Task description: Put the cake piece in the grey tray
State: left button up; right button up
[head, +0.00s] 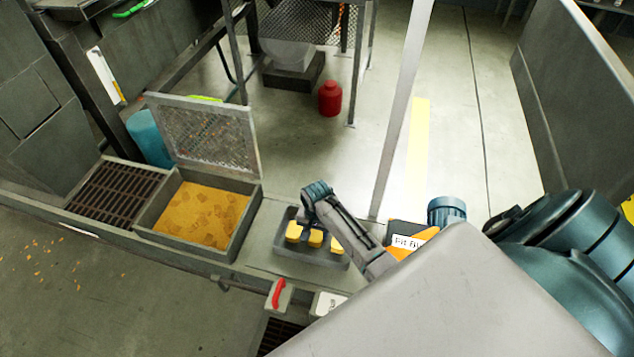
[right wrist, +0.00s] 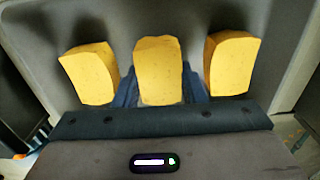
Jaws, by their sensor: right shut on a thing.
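The grey tray (head: 308,257) sits on the ledge near the middle of the head view, and its grey floor also shows in the right wrist view (right wrist: 283,62). Three yellow cake pieces stand in a row in it. The middle cake piece (right wrist: 158,68) is between the fingers of my right gripper (right wrist: 160,92), which is shut on it. The left piece (right wrist: 90,74) and right piece (right wrist: 231,63) are outside the fingers. In the head view my right gripper (head: 315,230) reaches down into the tray; its fingertips are mostly hidden. My left gripper is not in view.
An open box (head: 247,222) of yellow-brown meal stands left of the tray, its perforated lid (head: 210,132) raised. A slatted grate (head: 112,192) lies further left. A red handle (head: 277,293) sits in front. A red jug (head: 330,98) stands on the floor behind.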

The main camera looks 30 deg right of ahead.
aim_at(317, 232)
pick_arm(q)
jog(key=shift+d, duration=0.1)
pick_arm(e)
jog(key=shift+f, duration=0.2)
jog(key=shift+f, duration=0.15)
jog(key=o, duration=1)
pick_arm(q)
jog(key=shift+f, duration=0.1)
pick_arm(e)
notch_tip(317, 232, up, 9)
jog(key=shift+p, duration=1.15)
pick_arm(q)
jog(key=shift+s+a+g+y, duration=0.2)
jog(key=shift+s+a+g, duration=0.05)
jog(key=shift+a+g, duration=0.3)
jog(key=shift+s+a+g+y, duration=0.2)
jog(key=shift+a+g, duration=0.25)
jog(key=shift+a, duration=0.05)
pick_arm(e)
jog(key=shift+r, duration=1.65)
